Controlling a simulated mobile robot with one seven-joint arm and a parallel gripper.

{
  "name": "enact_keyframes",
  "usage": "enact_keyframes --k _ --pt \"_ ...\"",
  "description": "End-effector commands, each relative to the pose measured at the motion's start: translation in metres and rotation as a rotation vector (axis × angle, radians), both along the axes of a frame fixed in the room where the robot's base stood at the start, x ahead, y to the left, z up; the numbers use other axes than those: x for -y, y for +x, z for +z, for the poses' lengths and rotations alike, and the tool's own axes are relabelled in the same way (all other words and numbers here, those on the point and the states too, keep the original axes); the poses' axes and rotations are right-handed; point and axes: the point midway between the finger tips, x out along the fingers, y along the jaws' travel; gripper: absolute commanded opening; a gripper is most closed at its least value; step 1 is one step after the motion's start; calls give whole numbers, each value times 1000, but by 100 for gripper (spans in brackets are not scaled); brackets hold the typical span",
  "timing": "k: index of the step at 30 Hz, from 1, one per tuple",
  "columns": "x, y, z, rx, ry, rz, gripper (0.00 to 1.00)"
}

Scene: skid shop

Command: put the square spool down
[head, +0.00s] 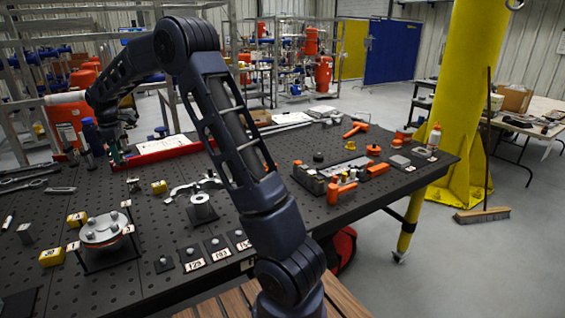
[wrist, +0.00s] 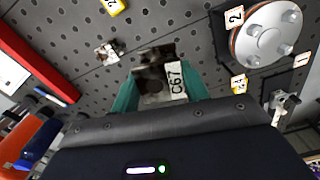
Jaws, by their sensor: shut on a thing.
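The square spool (wrist: 152,84), a grey metal block with a white tag reading C67, is between the teal fingers of my gripper (wrist: 158,92) in the wrist view. My gripper is shut on it. The spool's lower end is hidden, so I cannot tell whether it touches the black perforated bench (wrist: 72,25).
A small metal part (wrist: 108,52) and a yellow block (wrist: 114,7) lie near the spool. A round flange (wrist: 268,35) with numbered tags stands to the right. Bottles (head: 91,132) stand left of my gripper in the head view. Bare bench shows between these things.

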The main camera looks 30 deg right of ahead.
Motion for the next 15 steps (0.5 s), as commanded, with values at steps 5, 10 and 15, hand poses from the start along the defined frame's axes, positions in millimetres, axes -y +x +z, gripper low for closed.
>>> enact_keyframes --k 5,10,15 --pt "72 39 0 0 0 -141 17" --pt "141 67 1 1 1 -272 17" --pt "213 88 1 0 1 -402 17"
